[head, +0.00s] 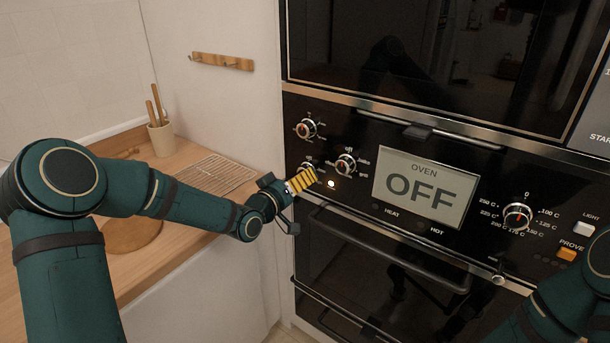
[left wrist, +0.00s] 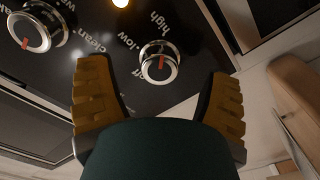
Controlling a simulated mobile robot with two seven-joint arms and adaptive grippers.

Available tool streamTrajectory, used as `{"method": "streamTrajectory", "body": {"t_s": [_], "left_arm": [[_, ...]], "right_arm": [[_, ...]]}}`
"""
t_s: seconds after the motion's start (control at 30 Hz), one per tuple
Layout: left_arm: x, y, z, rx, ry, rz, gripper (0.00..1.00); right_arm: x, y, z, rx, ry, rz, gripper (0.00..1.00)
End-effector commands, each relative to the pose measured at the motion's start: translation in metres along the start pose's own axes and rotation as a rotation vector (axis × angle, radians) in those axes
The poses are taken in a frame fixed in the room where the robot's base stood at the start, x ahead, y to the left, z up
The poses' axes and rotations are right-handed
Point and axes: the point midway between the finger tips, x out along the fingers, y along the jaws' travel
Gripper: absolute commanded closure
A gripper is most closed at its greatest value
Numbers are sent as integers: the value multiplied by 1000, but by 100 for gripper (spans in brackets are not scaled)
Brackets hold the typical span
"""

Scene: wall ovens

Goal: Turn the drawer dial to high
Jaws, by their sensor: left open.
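The drawer dial (left wrist: 159,63) is a round knob with a silver rim and a red mark, on the black oven panel. Labels reading low and high are printed around it, with a partly hidden off. In the left wrist view it lies between and ahead of my left gripper's (left wrist: 158,72) spread yellow fingers; I cannot tell whether they touch it. In the head view the same dial (head: 306,166) is the lower left knob, partly hidden by my left gripper (head: 308,178), which is open. My right gripper is out of view; only part of that arm shows at bottom right.
Another knob (head: 345,164) sits close to the right of the dial, and one (head: 307,129) above it. A lit indicator (head: 331,183) is just below. The display (head: 424,187) reads OVEN OFF. An oven handle (head: 390,250) runs below the panel. A wooden counter (head: 185,153) is at left.

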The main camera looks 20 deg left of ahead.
Motion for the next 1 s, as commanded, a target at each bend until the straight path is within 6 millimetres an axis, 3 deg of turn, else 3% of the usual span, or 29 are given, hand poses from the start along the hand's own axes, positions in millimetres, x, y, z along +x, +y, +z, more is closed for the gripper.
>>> {"method": "streamTrajectory", "body": {"t_s": [0.2,0.4,0.6,1.0], "left_arm": [[-47,0,-1,3,1,-2,20],[-76,0,-1,3,1,-1,20],[-87,0,-1,2,1,1,20],[-87,1,0,1,1,1,20]], "right_arm": [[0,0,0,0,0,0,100],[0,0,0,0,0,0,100],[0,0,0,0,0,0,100],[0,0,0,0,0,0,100]]}}
